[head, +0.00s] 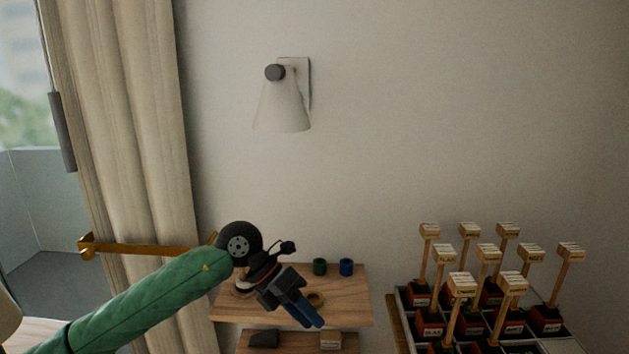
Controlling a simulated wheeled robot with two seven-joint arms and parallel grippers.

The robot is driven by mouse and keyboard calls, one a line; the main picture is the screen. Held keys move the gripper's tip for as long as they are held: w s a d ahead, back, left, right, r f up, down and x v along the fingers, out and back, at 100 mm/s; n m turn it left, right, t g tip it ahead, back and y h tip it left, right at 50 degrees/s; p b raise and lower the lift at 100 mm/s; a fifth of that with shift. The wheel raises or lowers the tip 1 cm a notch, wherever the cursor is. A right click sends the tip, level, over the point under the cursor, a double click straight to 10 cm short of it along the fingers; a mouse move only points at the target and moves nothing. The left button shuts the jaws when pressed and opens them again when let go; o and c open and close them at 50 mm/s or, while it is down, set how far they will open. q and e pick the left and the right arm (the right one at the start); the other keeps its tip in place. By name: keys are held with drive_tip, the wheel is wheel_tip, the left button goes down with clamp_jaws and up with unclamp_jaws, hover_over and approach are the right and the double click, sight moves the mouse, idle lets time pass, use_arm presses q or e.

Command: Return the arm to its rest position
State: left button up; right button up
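My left arm (150,300), in a green sleeve, reaches in from the lower left of the head view. Its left gripper (309,314) has a dark body and blue fingers that point down and to the right. The gripper hangs in front of a small wooden shelf (350,312). The fingers look close together, but I cannot tell whether they are open or shut. I see no object clearly held between them. My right arm and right gripper are not in view.
A green cup (319,267), a blue cup (346,267) and a brass-coloured ring (316,299) are on the shelf near my gripper. A divided tray (403,299) with several tall wooden-tagged pots stands right. A curtain (130,150) hangs left; a lamp (282,105) is on the wall.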

use_arm(q)
drive_tip(key=s+d+r+n+t+h, duration=0.3)
drive_tip(key=d+r+n+h, duration=0.45)
drive_tip(key=h, duration=0.55)
drive_tip(key=w+a+f+n+t+y, duration=0.2)
drive_tip(key=w+a+n+t, duration=0.3)
drive_tip(key=n+t, duration=0.9)
drive_tip(key=a+f+n+t+y, duration=0.2)
drive_tip(key=a+f+n+y, duration=0.4)
drive_tip(key=f+n+y, duration=0.3)
drive_tip(key=a+f+n+t+y, duration=0.1)
drive_tip(key=a+f+n+y, duration=0.4)
drive_tip(key=f+n+y, duration=0.4)
drive_tip(key=s+a+f+n+g+y, duration=0.1)
drive_tip(key=s+a+f+g, duration=0.1)
drive_tip(key=s+f+g, duration=0.5)
drive_tip(key=s+a+f+n, duration=0.1)
drive_tip(key=s+a+f, duration=0.25)
drive_tip(key=f, duration=0.65)
drive_tip(key=s+f+g, duration=0.4)
drive_tip(key=s+f, duration=0.1)
drive_tip(key=s, duration=0.5)
drive_tip(key=s+f+g, duration=0.4)
drive_tip(key=s+f, duration=0.1)
drive_tip(key=s, duration=0.6)
drive_tip(key=shift+n+g+h, duration=0.35)
drive_tip(key=shift+g+h, duration=0.05)
